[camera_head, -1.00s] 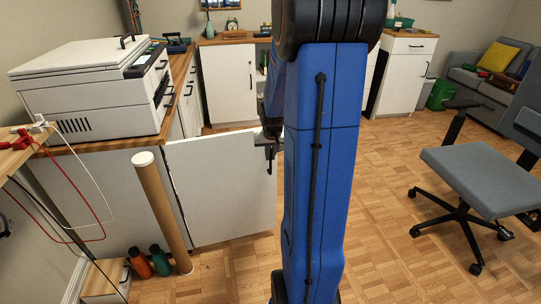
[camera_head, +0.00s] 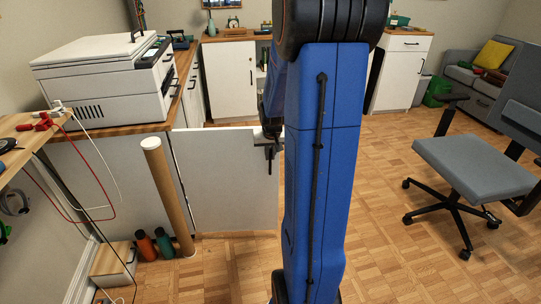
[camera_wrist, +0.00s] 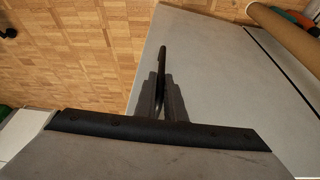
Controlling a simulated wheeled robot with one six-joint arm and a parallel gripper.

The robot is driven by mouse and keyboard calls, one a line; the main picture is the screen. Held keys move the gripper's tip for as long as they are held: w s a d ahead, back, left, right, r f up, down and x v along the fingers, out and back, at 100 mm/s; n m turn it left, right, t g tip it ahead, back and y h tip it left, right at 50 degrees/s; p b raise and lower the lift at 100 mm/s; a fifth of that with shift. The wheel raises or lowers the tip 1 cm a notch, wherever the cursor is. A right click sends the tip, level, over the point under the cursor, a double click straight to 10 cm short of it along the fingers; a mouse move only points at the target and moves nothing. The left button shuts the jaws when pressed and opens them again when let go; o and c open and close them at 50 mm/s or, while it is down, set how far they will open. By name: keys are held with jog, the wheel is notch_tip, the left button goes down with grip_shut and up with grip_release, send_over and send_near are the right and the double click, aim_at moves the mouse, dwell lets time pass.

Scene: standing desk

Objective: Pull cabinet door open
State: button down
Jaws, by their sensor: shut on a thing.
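The cabinet door (camera_head: 228,185) is a plain white panel. It stands swung out from the wooden-topped cabinet under the printer, roughly in line with the cabinet's pale near side (camera_head: 105,180). Its dark handle (camera_head: 271,158) is by its upper right edge. My gripper (camera_head: 268,143) is at that handle, partly hidden by my blue arm. In the wrist view, the dark fingers of my gripper (camera_wrist: 160,95) are closed around the black handle (camera_wrist: 163,60), with the grey-looking door (camera_wrist: 215,70) behind it. The inside of the cabinet is hidden.
A brown tube (camera_head: 168,195) leans beside the door's left edge, with orange (camera_head: 146,247) and teal (camera_head: 165,243) bottles at its foot. A printer (camera_head: 100,80) sits on the cabinet. An office chair (camera_head: 473,165) stands at right. Parquet floor between is clear.

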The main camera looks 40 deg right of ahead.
jog(key=c, duration=2.1)
grip_release()
jog(key=shift+r, duration=0.1)
jog(key=v, duration=1.7)
jog(key=shift+s, duration=0.15)
jog(key=s+a+r+n+t+y, duration=0.1)
jog(key=s+a+n, duration=0.15)
jog(key=a, duration=0.55)
jog(key=s+a+r+n, duration=0.1)
jog(key=s+a, duration=0.3)
jog(key=a, duration=0.5)
jog(key=s+a+f+n, duration=0.1)
jog(key=s+a, duration=0.2)
jog(key=s+a+n+y, duration=0.1)
jog(key=s+a, duration=0.3)
jog(key=s+a+f+n, duration=0.1)
jog(key=s+a+n, duration=0.1)
jog(key=s+a, duration=0.2)
jog(key=shift+s+f+y, duration=0.1)
jog(key=shift+f+y, duration=0.3)
